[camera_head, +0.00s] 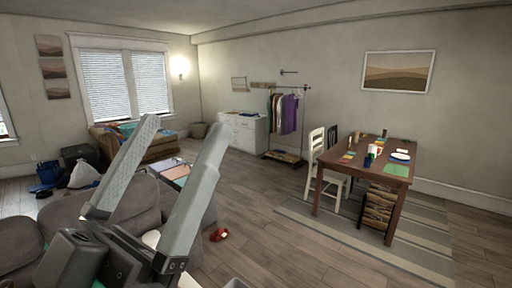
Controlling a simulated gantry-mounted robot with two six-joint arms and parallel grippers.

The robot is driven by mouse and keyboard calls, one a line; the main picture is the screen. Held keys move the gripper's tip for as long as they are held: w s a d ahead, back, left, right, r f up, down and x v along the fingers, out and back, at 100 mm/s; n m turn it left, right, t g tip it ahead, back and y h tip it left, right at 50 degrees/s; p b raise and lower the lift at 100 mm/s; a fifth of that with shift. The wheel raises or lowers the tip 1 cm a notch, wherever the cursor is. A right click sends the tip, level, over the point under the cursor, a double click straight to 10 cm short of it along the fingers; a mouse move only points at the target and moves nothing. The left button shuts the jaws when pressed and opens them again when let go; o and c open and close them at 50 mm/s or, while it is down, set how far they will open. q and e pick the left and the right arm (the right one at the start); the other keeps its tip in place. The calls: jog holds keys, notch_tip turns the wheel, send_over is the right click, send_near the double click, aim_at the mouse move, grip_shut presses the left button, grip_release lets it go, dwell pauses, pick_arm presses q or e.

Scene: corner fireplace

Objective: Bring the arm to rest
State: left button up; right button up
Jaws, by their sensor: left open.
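My left gripper (182,136) fills the lower left of the head view. Its two long grey fingers point up and to the right, with a clear gap between them. It is open and nothing is between the fingers. It appears in front of a grey sofa (70,212) and hides part of it.
A wooden table (368,160) with several small items stands at the right on a striped rug (330,237), a white chair (316,160) beside it. A clothes rack (304,125) and white dresser (240,131) stand behind. A red object (219,235) lies on the floor. Middle floor is clear.

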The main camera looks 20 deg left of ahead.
notch_tip(320, 180, up, 30)
jog(key=p, duration=2.8)
jog(key=shift+f, duration=0.1)
